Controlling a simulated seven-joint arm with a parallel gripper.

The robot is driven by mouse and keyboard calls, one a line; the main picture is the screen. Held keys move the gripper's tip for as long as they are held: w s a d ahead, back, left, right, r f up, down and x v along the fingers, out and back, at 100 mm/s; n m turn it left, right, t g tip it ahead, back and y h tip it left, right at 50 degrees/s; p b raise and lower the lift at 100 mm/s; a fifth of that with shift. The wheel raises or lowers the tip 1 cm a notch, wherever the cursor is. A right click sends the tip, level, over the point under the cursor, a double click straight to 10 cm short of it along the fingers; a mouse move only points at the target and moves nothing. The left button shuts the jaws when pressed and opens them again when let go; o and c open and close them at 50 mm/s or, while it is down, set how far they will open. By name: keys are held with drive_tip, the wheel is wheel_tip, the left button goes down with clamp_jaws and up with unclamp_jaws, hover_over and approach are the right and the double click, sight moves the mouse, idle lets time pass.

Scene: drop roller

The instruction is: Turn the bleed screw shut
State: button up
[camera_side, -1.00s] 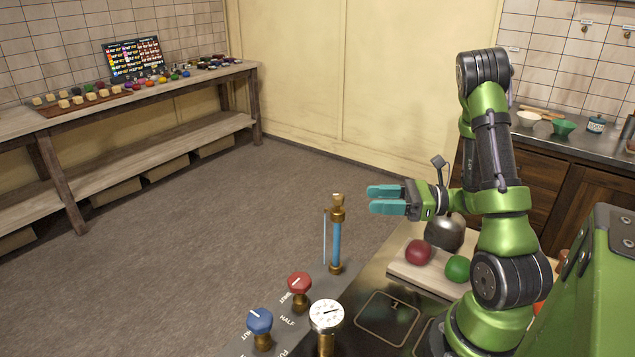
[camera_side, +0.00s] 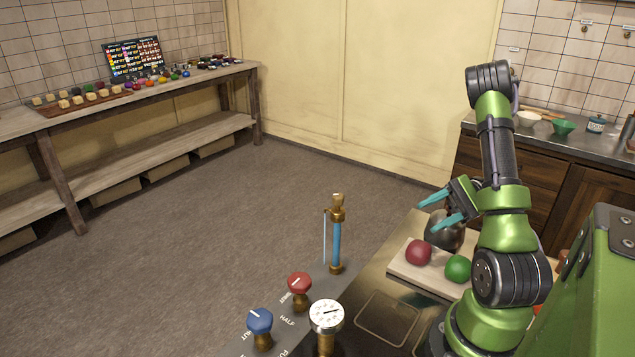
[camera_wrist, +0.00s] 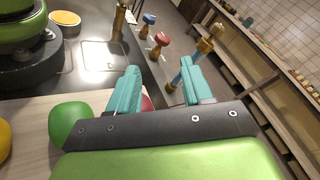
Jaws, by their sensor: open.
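A brass fitting (camera_side: 338,207) with a small head (camera_side: 338,197) tops a blue upright tube (camera_side: 336,243) at the panel's far end. I take that head for the bleed screw, though no label shows. In the wrist view the brass fitting (camera_wrist: 205,45) appears beyond the right fingertip. My gripper (camera_side: 430,212) has teal fingers spread apart with nothing between them. It is to the right of the tube in the side view, clear of it, tilted with its fingers pointing left. The wrist view shows both fingers (camera_wrist: 160,70) open.
A red knob (camera_side: 299,283), a blue knob (camera_side: 260,321) and a white-faced gauge (camera_side: 326,315) stand near the tube.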

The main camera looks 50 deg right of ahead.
drive_tip(key=shift+s+d+f+n+g+h, duration=0.1)
drive_tip(key=shift+s+d+f+n+g, duration=0.3)
drive_tip(key=shift+n+g, duration=1.3)
drive_tip(key=shift+s+d+f+n+g+h, duration=0.1)
drive_tip(key=shift+s+d+n+g, duration=0.3)
drive_tip(key=shift+n+g, duration=1.35)
drive_tip(key=shift+s+d+f+n+g+h, duration=0.2)
drive_tip(key=shift+d+n+g, duration=0.4)
drive_tip(key=shift+n+g, duration=1.1)
drive_tip(key=shift+w+m+g, duration=0.1)
drive_tip(key=shift+m+g, duration=0.35)
drive_tip(key=m+t+y, duration=0.4)
drive_tip(key=m+t, duration=0.7)
drive_tip(key=m, duration=0.4)
approach(343, 197)
drive_tip(key=x, duration=1)
drive_tip(key=shift+w+a+f, duration=0.1)
drive_tip(key=shift+w+f, duration=0.3)
drive_tip(key=shift+w, duration=0.15)
drive_tip(key=shift+c, duration=0.5)
